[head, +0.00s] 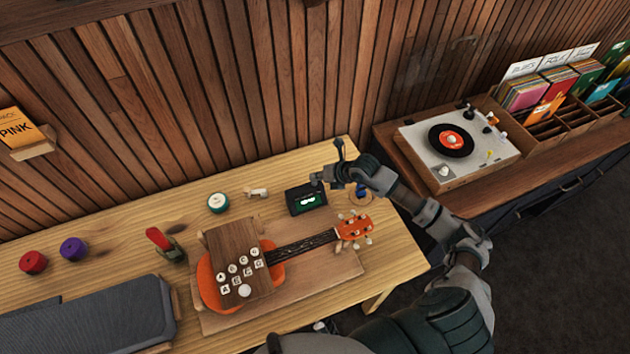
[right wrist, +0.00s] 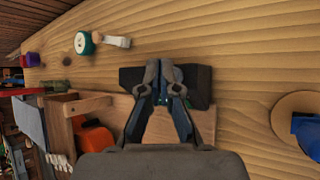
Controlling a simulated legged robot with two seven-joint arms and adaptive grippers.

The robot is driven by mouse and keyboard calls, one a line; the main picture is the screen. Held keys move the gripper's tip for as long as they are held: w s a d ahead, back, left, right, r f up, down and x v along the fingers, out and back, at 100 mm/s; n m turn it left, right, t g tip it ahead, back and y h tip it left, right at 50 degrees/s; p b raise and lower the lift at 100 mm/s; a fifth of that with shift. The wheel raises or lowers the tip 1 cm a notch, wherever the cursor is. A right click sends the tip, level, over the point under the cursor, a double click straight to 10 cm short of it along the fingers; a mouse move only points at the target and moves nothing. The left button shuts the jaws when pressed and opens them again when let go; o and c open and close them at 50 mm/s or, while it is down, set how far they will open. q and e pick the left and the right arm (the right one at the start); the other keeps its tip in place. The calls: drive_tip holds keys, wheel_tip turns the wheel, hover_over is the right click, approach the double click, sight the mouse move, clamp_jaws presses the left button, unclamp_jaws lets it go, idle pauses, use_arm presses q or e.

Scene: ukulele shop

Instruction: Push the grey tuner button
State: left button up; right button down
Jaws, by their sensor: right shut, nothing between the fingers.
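The tuner (head: 306,198) is a small black box with a lit green screen, lying on the wooden table beyond the ukulele neck. In the right wrist view the tuner (right wrist: 198,84) lies behind my fingers, which hide its middle. I cannot make out the grey button in either view. My right gripper (head: 317,180) is shut and empty, its fingertips over or just beside the tuner's far right edge. In the right wrist view the gripper (right wrist: 163,75) has its fingers together in front of the tuner. I cannot tell whether they touch it. My left gripper is not in view.
An orange ukulele (head: 208,286) lies on a wooden board, with a brown block of lettered buttons (head: 228,245) over its body. A round teal-rimmed item (head: 218,202) and a small white item (head: 257,193) lie left of the tuner. A blue object (right wrist: 308,135) stands right of it.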

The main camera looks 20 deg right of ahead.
sight(317, 183)
drive_tip(key=shift+r, duration=0.1)
wheel_tip(317, 183, up, 6)
drive_tip(key=p, duration=0.4)
drive_tip(key=shift+p, duration=0.3)
